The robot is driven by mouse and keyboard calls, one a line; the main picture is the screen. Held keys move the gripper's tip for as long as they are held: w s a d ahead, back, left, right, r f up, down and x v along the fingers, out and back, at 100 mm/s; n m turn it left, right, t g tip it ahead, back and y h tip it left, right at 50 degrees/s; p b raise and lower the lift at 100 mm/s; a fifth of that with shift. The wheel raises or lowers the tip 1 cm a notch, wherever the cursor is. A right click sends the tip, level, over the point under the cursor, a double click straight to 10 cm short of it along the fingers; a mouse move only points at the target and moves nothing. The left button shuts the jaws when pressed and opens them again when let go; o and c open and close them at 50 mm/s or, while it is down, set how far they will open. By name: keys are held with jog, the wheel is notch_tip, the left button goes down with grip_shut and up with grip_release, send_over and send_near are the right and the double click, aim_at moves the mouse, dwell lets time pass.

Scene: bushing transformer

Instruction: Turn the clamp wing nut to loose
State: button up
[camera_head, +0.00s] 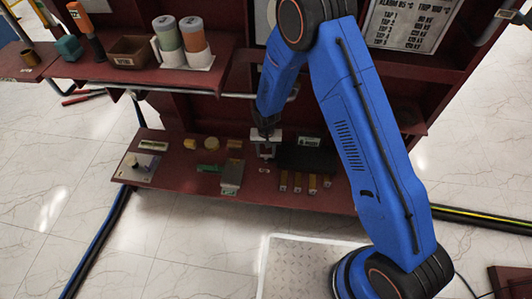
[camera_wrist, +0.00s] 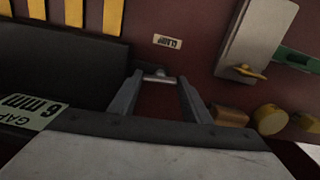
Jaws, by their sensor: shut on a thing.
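In the wrist view, my gripper (camera_wrist: 158,80) has its two dark fingers on either side of a small grey metal wing nut (camera_wrist: 158,75). The fingers are shut on its ends. A small label reading CLAMP (camera_wrist: 167,41) is on the dark red shelf just beyond it, upside down in this view. In the head view, my gripper (camera_head: 266,135) points down at a pale clamp frame (camera_head: 266,148) on the lower shelf. The wing nut cannot be made out there, and its turn angle is unclear.
On the lower dark red shelf (camera_head: 180,178), a dark block (camera_head: 305,158) with yellow bars stands right of the clamp. A grey plate (camera_wrist: 257,40) with a brass lever (camera_wrist: 248,72) lies nearby. A wooden block (camera_wrist: 230,115) and yellow cylinder (camera_wrist: 271,119) stand close. An upper shelf holds cups (camera_head: 194,42).

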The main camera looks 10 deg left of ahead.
jog(key=n, duration=0.8)
jog(key=shift+n, duration=0.4)
jog(key=n, duration=0.4)
jog(key=shift+n, duration=1.9)
jog(key=o, duration=1)
jog(key=shift+o, duration=0.2)
jog(key=shift+r, duration=0.15)
notch_tip(320, 180, up, 17)
